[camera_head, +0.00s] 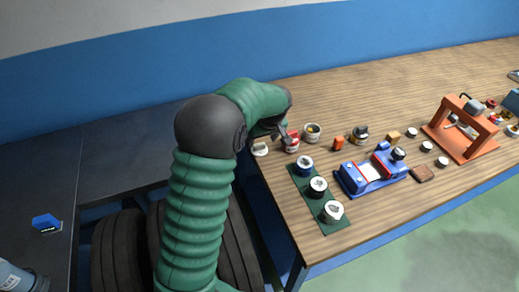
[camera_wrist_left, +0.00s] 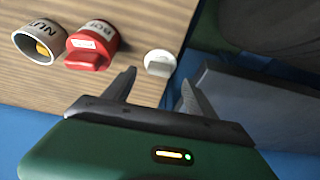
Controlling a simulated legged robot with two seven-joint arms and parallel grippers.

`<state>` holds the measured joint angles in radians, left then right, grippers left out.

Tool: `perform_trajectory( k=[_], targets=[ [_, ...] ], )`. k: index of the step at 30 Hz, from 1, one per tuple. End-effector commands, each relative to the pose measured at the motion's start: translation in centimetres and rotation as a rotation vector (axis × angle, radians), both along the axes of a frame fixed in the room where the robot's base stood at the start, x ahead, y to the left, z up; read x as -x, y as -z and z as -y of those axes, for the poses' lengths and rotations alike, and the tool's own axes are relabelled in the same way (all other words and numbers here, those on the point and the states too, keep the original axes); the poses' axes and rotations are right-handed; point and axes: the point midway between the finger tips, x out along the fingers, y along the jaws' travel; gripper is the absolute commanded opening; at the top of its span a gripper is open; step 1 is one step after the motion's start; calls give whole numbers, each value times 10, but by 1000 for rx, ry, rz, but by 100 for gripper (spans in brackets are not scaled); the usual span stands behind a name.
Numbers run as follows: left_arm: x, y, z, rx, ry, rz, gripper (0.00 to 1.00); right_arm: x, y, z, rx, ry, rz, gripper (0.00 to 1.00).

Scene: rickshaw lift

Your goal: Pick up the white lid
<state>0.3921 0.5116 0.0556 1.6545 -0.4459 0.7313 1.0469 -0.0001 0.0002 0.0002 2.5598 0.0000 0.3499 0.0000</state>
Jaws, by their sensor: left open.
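The white lid (camera_wrist_left: 160,63) lies on the wooden table near its edge in the left wrist view. In the head view the white lid (camera_head: 260,150) is at the table's left corner. My left gripper (camera_wrist_left: 158,80) is open and empty, its two fingers spread on either side of the near side of the lid in the picture. Whether the fingers are at the lid's height cannot be told. In the head view my left gripper (camera_head: 283,133) is partly hidden by its own arm, close to the red-lidded jar. My right gripper is not in view.
The red-lidded jar (camera_wrist_left: 91,45) stands left of the lid, and an open jar labelled NUT (camera_wrist_left: 38,43) is beyond it. A green mat (camera_head: 304,192) with several jars lies nearby. A blue toolbox-like object (camera_head: 371,176) and an orange press (camera_head: 463,128) stand farther right.

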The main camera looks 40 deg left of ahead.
Motion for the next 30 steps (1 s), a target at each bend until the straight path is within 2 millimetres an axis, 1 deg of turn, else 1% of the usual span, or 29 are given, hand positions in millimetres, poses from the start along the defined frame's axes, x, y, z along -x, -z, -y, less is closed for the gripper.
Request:
perform_trajectory(
  k=[2, 9, 10, 12, 17, 18, 27, 29, 30],
  targets=[
    [-2, 6, -2, 1, 1, 2, 65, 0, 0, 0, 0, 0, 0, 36],
    [-12, 44, -20, 3, 0, -1, 65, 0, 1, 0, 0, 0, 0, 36],
    [-12, 47, -21, 2, 1, 0, 65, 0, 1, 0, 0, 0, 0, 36],
    [-14, 51, -22, 1, 3, 1, 65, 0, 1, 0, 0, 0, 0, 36],
    [-13, 51, -22, 0, 2, 3, 65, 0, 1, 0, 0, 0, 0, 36],
    [-13, 50, -22, 0, 2, 3, 64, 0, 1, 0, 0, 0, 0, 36],
    [-14, 50, -22, 1, 3, 2, 25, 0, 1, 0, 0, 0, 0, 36],
    [-14, 50, -22, 1, 2, 2, 17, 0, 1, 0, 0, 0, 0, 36],
    [-14, 50, -22, 1, 2, 2, 16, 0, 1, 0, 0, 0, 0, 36]
  ],
)
